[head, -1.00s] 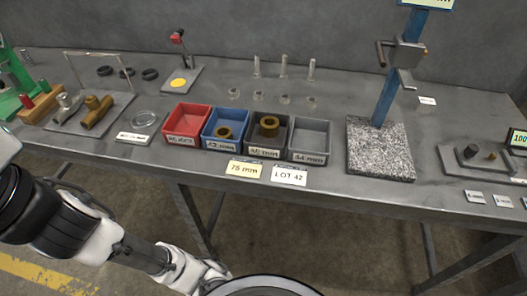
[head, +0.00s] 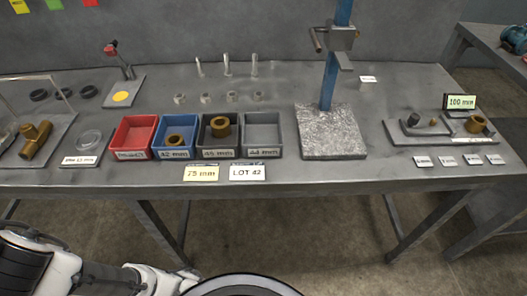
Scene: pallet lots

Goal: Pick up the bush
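Several brass, ring-shaped bushes are on the workbench. A taller bush (head: 220,126) stands in the dark grey bin (head: 202,146) labelled 45 mm. Which bush the task names cannot be told from the frames. My white and black arm links show at the lower left, below the bench front. My gripper is not in view.
A red bin (head: 117,136) and an empty grey bin (head: 280,144) flank the other bins. A blue-columned stand on a granite base (head: 345,143) rises right of them. Cards (head: 201,174) lie at the front edge. Bolts and nuts stand behind the bins. Another bench (head: 500,82) is at right.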

